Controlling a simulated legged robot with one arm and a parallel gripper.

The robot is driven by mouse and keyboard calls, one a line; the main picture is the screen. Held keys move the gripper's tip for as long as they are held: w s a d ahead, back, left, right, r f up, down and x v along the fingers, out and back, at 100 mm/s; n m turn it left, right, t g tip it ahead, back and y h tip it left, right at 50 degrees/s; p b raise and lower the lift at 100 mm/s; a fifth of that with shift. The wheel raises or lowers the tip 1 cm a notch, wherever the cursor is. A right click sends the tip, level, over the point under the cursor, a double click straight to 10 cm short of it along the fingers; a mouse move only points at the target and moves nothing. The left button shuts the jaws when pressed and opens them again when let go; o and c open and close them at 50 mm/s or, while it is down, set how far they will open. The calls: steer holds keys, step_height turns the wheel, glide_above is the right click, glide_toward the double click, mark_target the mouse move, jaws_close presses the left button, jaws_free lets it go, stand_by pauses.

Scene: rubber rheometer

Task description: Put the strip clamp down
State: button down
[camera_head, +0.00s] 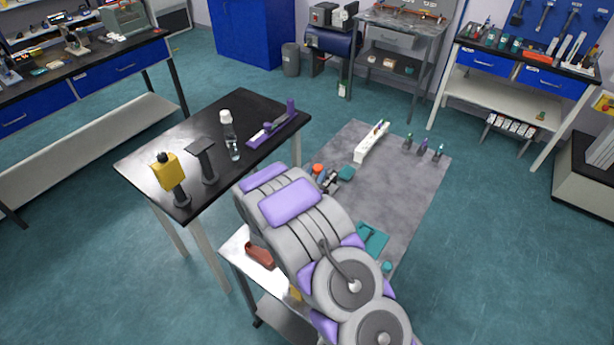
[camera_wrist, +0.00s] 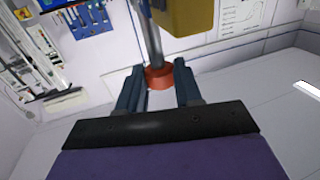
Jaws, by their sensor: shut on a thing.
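My gripper (camera_wrist: 158,82) shows in the wrist view, its two dark blue fingers closed around a red-orange collar (camera_wrist: 158,77). A grey rod (camera_wrist: 149,38) rises from the collar to a yellow block (camera_wrist: 184,14) cut off by the top edge. I take this held piece for the strip clamp, though only part of it shows. What lies below the collar is hidden. In the head view my arm covers my gripper, and a small yellow patch (camera_head: 295,292) shows beside the arm, possibly the same piece.
A black-topped table (camera_head: 245,105) holds a yellow-headed stand (camera_head: 168,172), a black T-shaped piece (camera_head: 204,160), a clear bottle (camera_head: 231,140) and a purple tool (camera_head: 272,127). A low metal table (camera_head: 240,262) carries a reddish-brown piece (camera_head: 260,256). Various items lie on the grey mat (camera_head: 405,185).

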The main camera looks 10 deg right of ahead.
steer(key=w+a+f, duration=0.1)
steer(key=w+f, duration=0.1)
steer(key=w+a+f+b, duration=0.1)
steer(key=w, duration=0.1)
steer(key=shift+a+f, duration=0.15)
steer(key=shift+f, duration=0.25)
steer(key=c, duration=0.8)
jaws_free()
steer(key=shift+o, duration=0.2)
steer(key=p+v, duration=0.1)
steer(key=v, duration=1.1)
